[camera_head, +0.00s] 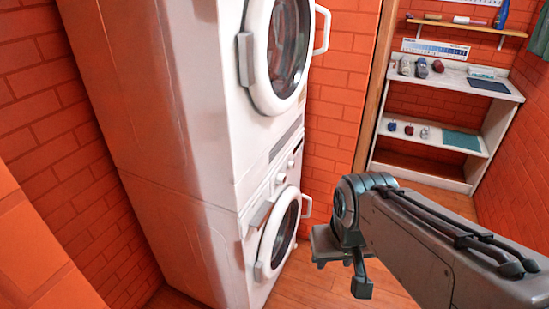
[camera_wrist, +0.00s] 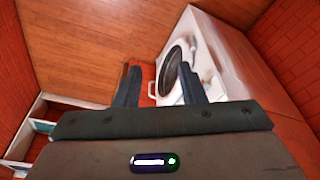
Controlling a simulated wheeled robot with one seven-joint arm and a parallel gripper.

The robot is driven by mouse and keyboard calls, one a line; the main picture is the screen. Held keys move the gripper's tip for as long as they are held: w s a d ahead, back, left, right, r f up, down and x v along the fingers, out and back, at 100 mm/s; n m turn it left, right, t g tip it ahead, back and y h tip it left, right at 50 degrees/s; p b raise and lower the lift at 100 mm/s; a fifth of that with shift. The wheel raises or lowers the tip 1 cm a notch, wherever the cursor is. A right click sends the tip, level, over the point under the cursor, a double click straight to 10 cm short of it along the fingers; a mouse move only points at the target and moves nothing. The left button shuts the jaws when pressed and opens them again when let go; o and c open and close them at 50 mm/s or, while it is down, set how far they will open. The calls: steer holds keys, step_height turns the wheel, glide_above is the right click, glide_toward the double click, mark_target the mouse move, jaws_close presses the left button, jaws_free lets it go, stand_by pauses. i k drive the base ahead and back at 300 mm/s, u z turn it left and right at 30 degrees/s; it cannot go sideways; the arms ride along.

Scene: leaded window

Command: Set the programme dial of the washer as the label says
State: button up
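Two white front-loading machines are stacked in the head view. The lower machine (camera_head: 258,205) has a round dark door (camera_head: 286,232) and a control strip with small round knobs (camera_head: 280,178); which knob is the programme dial, and its setting, are too small to tell. The upper machine (camera_head: 235,75) has a similar door. No readable label shows on them. My gripper (camera_head: 342,270) is to the right of the lower machine, apart from it and pointing down. In the wrist view my gripper (camera_wrist: 158,67) is open and empty, with a machine (camera_wrist: 215,50) beyond the right finger.
A white shelf unit (camera_head: 440,140) with small items stands at the back right, below a wooden wall shelf (camera_head: 470,27). A printed strip (camera_head: 435,48) hangs on the wall, unreadable. Brick walls enclose the room. The wooden floor (camera_head: 310,285) before the machines looks clear.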

mark_target(280, 180)
steer(key=z, duration=0.35)
steer(key=i, duration=0.85)
steer(key=z, duration=0.5)
